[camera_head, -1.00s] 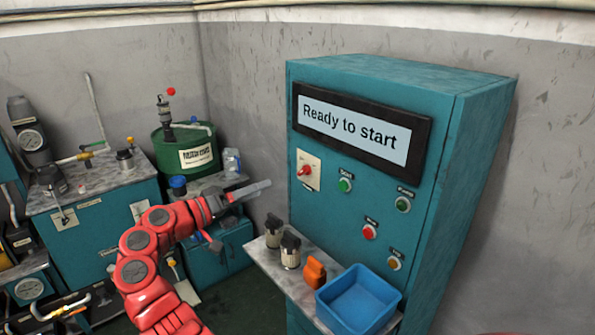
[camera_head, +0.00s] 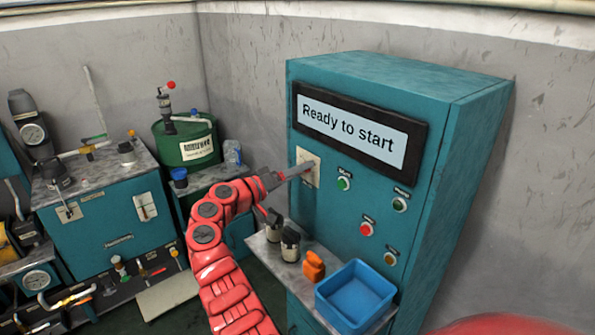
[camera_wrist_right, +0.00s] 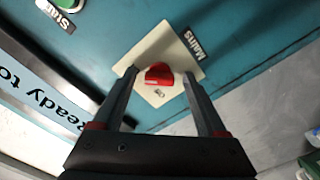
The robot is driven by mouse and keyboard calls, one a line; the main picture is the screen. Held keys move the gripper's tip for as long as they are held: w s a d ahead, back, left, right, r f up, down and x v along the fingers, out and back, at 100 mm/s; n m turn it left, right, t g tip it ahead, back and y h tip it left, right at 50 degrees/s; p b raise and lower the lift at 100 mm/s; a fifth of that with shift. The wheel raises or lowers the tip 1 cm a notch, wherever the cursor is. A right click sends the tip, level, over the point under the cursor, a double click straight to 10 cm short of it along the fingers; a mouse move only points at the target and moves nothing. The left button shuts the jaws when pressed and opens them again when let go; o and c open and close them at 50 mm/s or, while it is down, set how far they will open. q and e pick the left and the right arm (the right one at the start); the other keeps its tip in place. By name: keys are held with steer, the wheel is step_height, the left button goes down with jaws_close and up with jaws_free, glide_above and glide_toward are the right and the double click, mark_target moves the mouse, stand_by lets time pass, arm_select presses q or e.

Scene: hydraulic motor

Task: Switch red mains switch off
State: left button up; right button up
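The red mains switch (camera_wrist_right: 159,74) sits on a cream plate (camera_wrist_right: 150,50) labelled "Mains" in the right wrist view. In the head view the plate (camera_head: 302,154) is on the teal cabinet's front, left below the display, and my gripper hides the switch. My right gripper (camera_head: 306,168) reaches the plate from the left. In the right wrist view it is open (camera_wrist_right: 160,80), with one finger on each side of the switch. Whether the fingers touch the switch cannot be told. The display (camera_head: 351,127) reads "Ready to start". My left gripper is not in view.
Green buttons (camera_head: 344,183), a red button (camera_head: 366,229) and an amber button (camera_head: 390,258) are on the same panel. Below, a ledge holds black-topped metal parts (camera_head: 290,244), an orange part (camera_head: 314,266) and a blue bin (camera_head: 345,314). A green drum (camera_head: 172,150) stands at the back left.

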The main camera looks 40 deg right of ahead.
jaws_close()
steer(key=shift+n, duration=0.3)
steer(key=shift+n+p, duration=5.95)
steer(key=shift+n, duration=2.65)
steer(key=shift+o, duration=0.2)
jaws_free()
